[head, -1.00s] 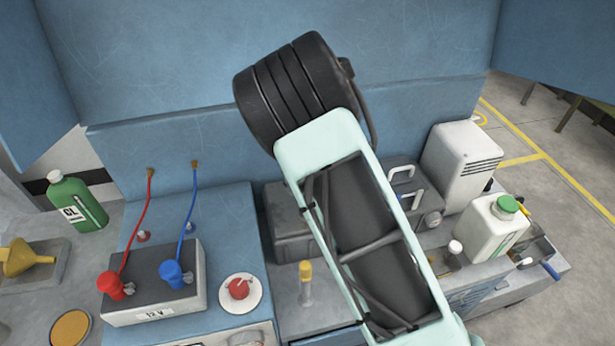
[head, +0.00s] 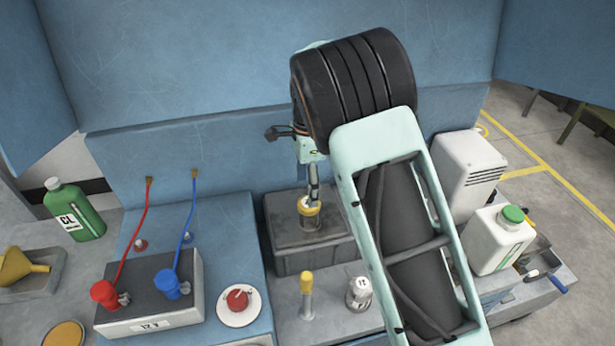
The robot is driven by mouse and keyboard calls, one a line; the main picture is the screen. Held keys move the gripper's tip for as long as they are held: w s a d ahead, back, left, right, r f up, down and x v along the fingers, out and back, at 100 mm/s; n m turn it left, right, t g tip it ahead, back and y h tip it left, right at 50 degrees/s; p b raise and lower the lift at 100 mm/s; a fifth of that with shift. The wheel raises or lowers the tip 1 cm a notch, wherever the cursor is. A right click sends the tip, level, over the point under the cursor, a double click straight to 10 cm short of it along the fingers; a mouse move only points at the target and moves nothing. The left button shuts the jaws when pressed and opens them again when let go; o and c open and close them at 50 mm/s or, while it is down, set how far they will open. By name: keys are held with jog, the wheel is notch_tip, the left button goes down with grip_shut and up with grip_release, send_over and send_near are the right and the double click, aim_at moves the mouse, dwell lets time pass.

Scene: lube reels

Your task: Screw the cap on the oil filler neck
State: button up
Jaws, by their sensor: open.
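A short neck with a yellow top (head: 309,208) stands upright on the grey box (head: 325,262). It looks like the oil filler neck, but I cannot tell whether the yellow part is its rim or a cap seated on it. My gripper (head: 312,188) is open and points down at the yellow top, its fingertips at or just above it. The fingers appear narrow and edge-on, and contact is unclear. My forearm hides the right part of the box.
A yellow-topped post (head: 306,292) and a small metal fitting (head: 359,290) stand in front. A battery (head: 155,290) with red and blue clamps, a red knob (head: 237,298) and a green bottle (head: 75,210) are left. A white jug (head: 497,240) stands right.

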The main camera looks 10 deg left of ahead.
aim_at(306, 202)
jog(key=n, duration=0.2)
jog(key=n+b, duration=0.1)
jog(key=n, duration=0.4)
jog(key=shift+s+a+r+b, duration=0.1)
jog(key=shift+a+b, duration=0.15)
jog(key=shift+b, duration=0.1)
jog(key=n, duration=0.2)
jog(key=n+b, duration=0.1)
jog(key=n, duration=0.1)
jog(key=r+n, duration=0.1)
jog(key=n, duration=0.1)
jog(key=shift+a+n+b, duration=0.1)
jog(key=shift+n+b, duration=0.2)
jog(key=n, duration=0.2)
jog(key=n+b, duration=0.1)
jog(key=n, duration=0.1)
jog(key=shift+r, duration=0.35)
jog(key=n, duration=0.2)
jog(key=r+n+b, duration=0.1)
jog(key=n, duration=0.1)
jog(key=shift+n, duration=0.3)
jog(key=f+n, duration=0.2)
jog(key=f, duration=0.1)
jog(key=f+n, duration=0.2)
jog(key=f, duration=0.1)
jog(key=f+n+b, duration=0.1)
jog(key=f+n, duration=0.2)
jog(key=shift+w+d, duration=0.25)
jog(key=shift+d, duration=0.05)
